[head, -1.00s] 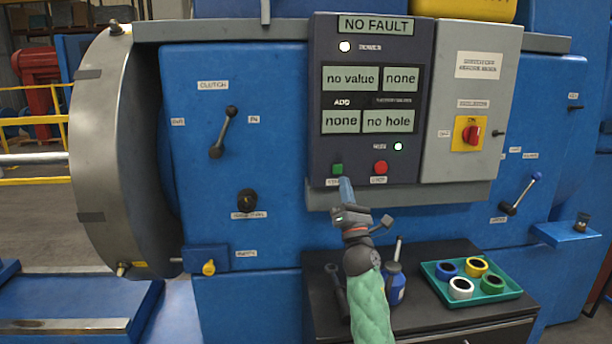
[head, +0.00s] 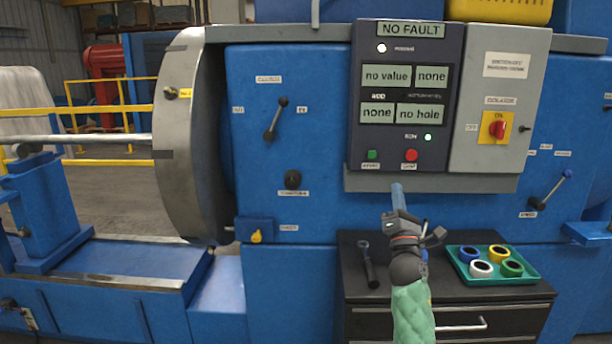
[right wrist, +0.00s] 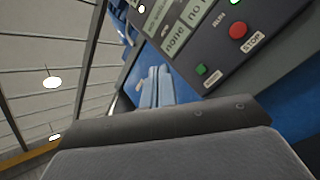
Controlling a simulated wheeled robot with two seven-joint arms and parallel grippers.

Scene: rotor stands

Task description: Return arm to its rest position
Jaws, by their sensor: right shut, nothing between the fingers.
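My right arm, in a green sleeve, comes up from the bottom of the head view. My right gripper (head: 397,190) points up with its fingers closed together and empty, just below the control panel (head: 440,155). In the right wrist view its two light blue fingers (right wrist: 157,88) are side by side in front of the panel. The green start button (head: 372,155) and red stop button (head: 411,155) are on the panel above the fingertips, and the fingers look clear of both. My left gripper is not in view.
Below the gripper, a dark cabinet (head: 362,298) carries a wrench-like tool (head: 369,267) and a green tray (head: 535,279) with several coloured rings. Levers (head: 275,120) stick out of the blue machine (head: 330,200). A large metal ring (head: 178,120) stands at left.

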